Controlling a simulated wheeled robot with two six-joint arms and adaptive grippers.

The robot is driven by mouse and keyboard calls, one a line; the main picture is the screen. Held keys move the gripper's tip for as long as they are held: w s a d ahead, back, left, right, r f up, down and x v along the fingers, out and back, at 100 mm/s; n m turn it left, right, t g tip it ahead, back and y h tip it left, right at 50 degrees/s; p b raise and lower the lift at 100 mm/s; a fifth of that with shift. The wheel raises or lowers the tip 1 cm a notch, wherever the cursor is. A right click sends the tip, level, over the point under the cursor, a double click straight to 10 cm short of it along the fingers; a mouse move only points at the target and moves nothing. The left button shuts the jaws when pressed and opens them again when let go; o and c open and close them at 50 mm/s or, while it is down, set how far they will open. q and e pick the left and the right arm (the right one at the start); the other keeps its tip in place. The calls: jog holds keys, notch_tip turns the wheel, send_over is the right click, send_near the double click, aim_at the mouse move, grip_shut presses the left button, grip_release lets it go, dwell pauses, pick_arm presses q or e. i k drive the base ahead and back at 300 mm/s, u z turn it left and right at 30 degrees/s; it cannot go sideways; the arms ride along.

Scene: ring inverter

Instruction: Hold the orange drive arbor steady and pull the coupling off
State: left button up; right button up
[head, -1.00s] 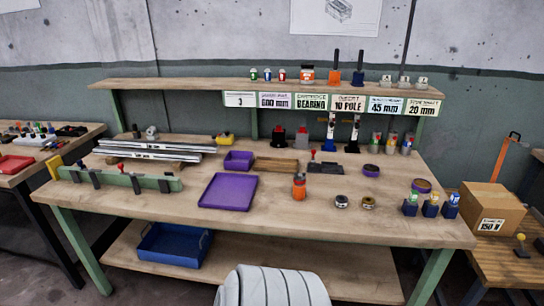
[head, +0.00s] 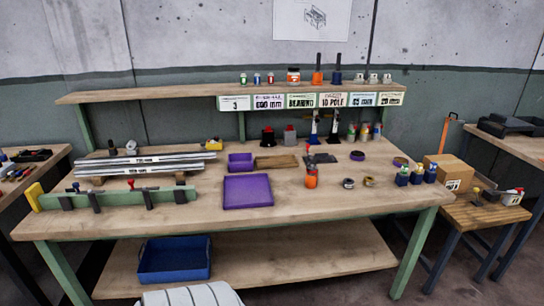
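Neither of my grippers is in view. On the shelf, an orange block with a tall black upright (head: 317,76) stands beside a similar blue one (head: 336,77). I cannot tell for certain which orange piece is the drive arbor. Two small dark ring-like parts, one (head: 348,183) and another (head: 369,181), lie on the bench right of the orange bottle-shaped piece. I cannot make out a coupling on either orange piece.
The purple tray (head: 248,205) looks empty. Metal rails (head: 150,164) and a green fixture bar (head: 112,200) lie at the left. Blue holders (head: 402,180) stand at the right. A blue bin (head: 174,275) is on the lower shelf. The bench's front middle is clear.

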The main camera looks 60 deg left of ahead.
aim_at(313, 171)
jog(key=u, duration=1.75)
